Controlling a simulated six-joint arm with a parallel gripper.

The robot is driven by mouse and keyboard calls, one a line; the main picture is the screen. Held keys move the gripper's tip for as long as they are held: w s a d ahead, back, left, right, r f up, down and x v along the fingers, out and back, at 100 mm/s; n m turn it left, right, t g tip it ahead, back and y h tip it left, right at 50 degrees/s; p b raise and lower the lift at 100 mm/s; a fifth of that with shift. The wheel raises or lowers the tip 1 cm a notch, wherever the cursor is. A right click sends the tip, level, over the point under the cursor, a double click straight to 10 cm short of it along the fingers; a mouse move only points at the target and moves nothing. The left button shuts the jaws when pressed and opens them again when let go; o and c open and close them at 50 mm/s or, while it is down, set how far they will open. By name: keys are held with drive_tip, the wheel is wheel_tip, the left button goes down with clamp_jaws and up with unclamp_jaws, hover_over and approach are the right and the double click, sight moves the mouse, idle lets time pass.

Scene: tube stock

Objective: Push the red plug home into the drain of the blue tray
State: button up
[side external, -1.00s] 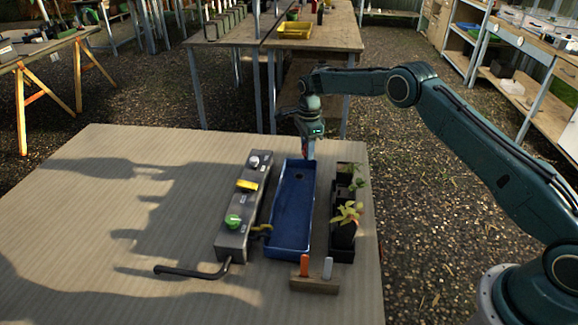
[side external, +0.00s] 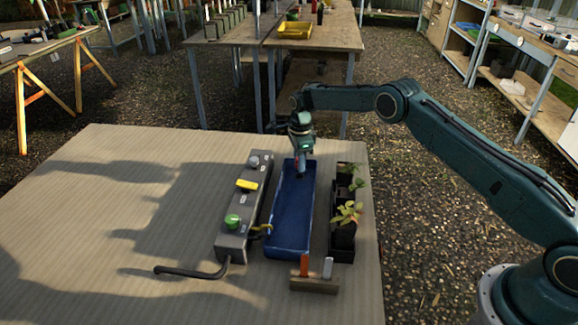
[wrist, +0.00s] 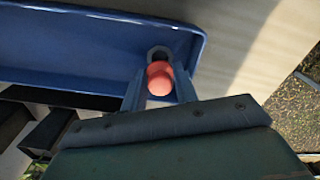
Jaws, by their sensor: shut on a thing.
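The blue tray (side external: 291,215) lies on the table, long and shallow. My gripper (side external: 301,172) points down over its far end; it also shows in the wrist view (wrist: 160,65). It is shut on the red plug (wrist: 159,80), which sits between the two fingers. The drain (wrist: 159,53) shows in the wrist view as a dark round hole just beyond the plug, partly covered by it. In the side view my gripper hides the drain. I cannot tell whether the plug touches the tray.
A grey control box (side external: 240,215) with knobs and a bent black cable (side external: 190,273) stands left of the tray. Black plant pots (side external: 343,235) stand to its right. The table's left is clear.

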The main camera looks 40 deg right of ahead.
drive_tip(key=shift+f, duration=1.75)
drive_tip(key=shift+f, duration=0.25)
drive_tip(key=o, duration=1.1)
drive_tip(key=shift+s+f, duration=0.1)
drive_tip(key=shift+c, duration=0.2)
wheel_tip(320, 180, up, 14)
drive_tip(key=shift+f, duration=0.1)
drive_tip(key=shift+a+r, duration=0.1)
drive_tip(key=shift+r, duration=0.15)
